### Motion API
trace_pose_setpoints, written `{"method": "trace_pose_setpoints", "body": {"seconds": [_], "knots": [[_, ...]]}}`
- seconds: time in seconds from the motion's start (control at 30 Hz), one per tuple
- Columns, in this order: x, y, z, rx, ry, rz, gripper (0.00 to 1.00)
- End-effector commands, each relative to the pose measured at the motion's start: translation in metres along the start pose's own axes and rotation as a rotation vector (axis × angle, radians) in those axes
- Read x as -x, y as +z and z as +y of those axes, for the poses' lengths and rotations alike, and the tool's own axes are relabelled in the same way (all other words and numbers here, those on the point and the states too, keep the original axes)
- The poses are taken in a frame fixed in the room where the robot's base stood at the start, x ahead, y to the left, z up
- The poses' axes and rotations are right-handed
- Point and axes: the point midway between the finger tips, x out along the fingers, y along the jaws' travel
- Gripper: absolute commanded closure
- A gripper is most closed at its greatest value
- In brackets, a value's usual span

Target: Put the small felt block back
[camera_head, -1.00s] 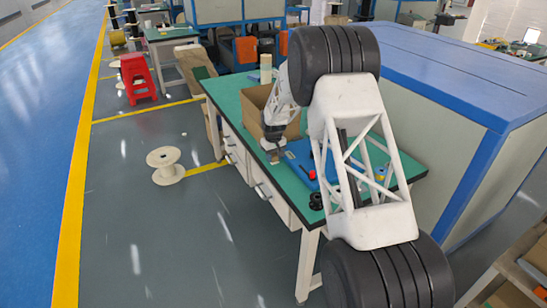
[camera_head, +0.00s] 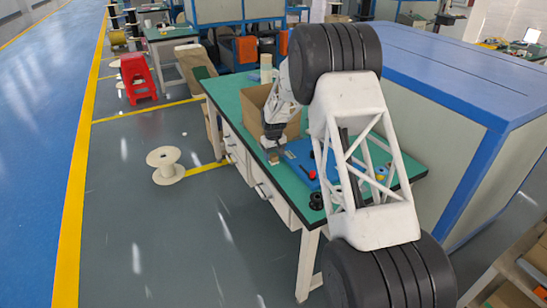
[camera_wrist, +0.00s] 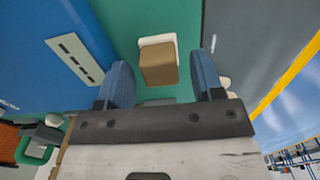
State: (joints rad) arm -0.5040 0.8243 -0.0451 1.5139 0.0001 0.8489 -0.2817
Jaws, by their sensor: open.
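A small brown block (camera_wrist: 158,68), which looks like the felt block, shows between my fingers in the wrist view. A white piece (camera_wrist: 157,40) shows at its far edge; I cannot tell whether the block rests on it. My gripper (camera_wrist: 162,68) is open, with one blue finger on each side of the block and visible gaps to both. In the head view my gripper (camera_head: 273,148) is low over the near-left edge of the green table; the block there is small and partly hidden.
A blue board (camera_head: 302,160) lies beside the gripper on the green table (camera_head: 228,92); a slotted metal plate (camera_wrist: 75,58) is on it. A cardboard box (camera_head: 256,105) stands behind the gripper. A black ring-like part (camera_head: 316,201) sits near the front edge.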

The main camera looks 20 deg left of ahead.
Motion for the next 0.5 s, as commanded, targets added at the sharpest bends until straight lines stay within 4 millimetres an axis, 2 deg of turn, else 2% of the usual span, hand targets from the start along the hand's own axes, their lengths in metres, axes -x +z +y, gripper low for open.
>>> {"method": "trace_pose_setpoints", "body": {"seconds": [0.5], "knots": [[0.074,0.000,0.000,0.000,0.000,0.001,0.39]]}}
